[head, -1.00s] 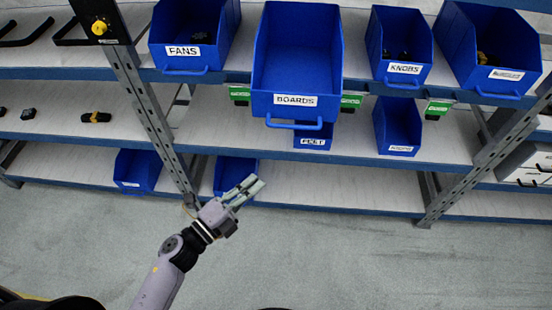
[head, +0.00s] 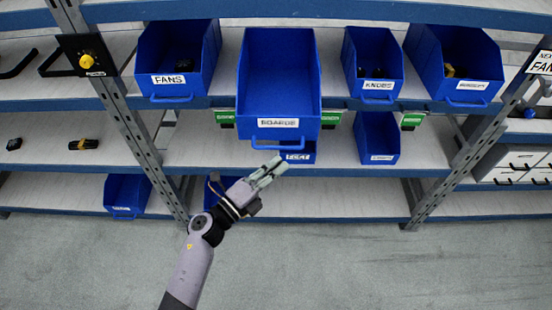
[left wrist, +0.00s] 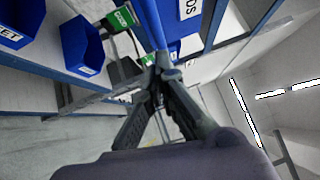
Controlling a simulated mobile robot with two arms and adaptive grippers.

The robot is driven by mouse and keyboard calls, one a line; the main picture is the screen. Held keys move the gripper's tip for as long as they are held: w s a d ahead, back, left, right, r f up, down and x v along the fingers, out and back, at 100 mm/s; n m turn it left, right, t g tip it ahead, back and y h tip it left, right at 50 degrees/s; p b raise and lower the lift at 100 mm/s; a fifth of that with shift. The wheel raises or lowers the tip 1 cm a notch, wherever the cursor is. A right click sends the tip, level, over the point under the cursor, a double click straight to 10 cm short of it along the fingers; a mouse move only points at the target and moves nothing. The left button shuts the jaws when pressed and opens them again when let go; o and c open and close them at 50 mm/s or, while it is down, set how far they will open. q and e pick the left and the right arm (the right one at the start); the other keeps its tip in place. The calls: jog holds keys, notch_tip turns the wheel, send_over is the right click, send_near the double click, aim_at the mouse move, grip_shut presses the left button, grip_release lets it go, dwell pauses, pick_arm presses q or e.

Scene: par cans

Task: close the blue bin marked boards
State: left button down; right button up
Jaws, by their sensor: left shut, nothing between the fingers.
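The blue bin marked boards (head: 279,80) sticks out from the upper shelf, well forward of the bins beside it, and looks empty inside. Its white label and a blue loop handle (head: 279,145) are on its front. My left gripper (head: 272,170) is shut and empty, just below and in front of that handle in the head view. I cannot tell whether it touches the bin. In the left wrist view the shut fingers (left wrist: 160,68) point toward a blue bin with a partly cut-off label. My right gripper is not in view.
The fans bin (head: 177,65) stands to the left, the knobs bin (head: 373,68) and another labelled bin (head: 458,70) to the right. Smaller blue bins stand on lower shelves. Metal uprights (head: 120,110) flank this bay. The floor in front is clear.

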pick_arm(q)
jog(key=shift+w+r, duration=0.1)
jog(key=shift+w, duration=0.4)
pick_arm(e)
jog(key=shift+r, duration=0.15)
pick_arm(q)
jog(key=shift+w, duration=0.15)
